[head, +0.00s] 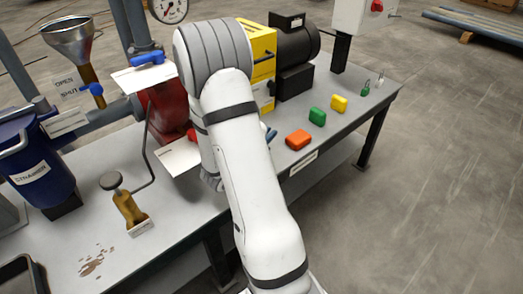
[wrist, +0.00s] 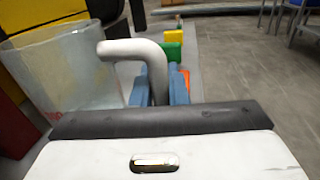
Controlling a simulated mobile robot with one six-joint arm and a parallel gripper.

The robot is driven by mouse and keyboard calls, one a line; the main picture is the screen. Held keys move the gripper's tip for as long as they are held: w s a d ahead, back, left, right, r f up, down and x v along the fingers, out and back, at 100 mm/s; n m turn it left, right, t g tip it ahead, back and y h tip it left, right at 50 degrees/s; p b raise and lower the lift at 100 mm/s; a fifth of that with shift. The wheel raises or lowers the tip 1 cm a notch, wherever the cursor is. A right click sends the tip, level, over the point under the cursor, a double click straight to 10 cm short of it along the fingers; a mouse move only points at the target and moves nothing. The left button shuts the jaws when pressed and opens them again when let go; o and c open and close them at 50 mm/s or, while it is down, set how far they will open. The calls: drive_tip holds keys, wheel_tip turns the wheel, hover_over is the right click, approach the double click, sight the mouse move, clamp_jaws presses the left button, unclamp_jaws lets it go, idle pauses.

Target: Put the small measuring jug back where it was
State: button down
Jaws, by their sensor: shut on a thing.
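The small measuring jug (wrist: 62,75) is a translucent, pale cup with a thick light-grey curved handle (wrist: 140,50), at the left of the wrist view. My gripper (wrist: 158,88) has blue fingers on both sides of the handle's lower end and is shut on it. The jug looks about upright. In the head view my arm hides the jug and nearly all of my gripper; only a bit of blue (head: 270,133) shows beside the arm. I cannot tell whether the jug touches the bench.
Orange (head: 298,139), green (head: 317,116) and yellow (head: 338,103) blocks lie along the grey bench's (head: 352,125) front edge. A yellow box (head: 262,50) and dark motor (head: 298,45) stand behind. A blue strainer (head: 40,165), funnel (head: 72,45) and brass-coloured tool (head: 130,210) are at left.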

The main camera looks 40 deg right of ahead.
drive_tip(key=shift+f+b, duration=0.75)
drive_tip(key=shift+f, duration=2.2)
drive_tip(key=shift+f, duration=0.1)
drive_tip(key=c, duration=1.4)
unclamp_jaws()
drive_tip(key=shift+c, duration=0.2)
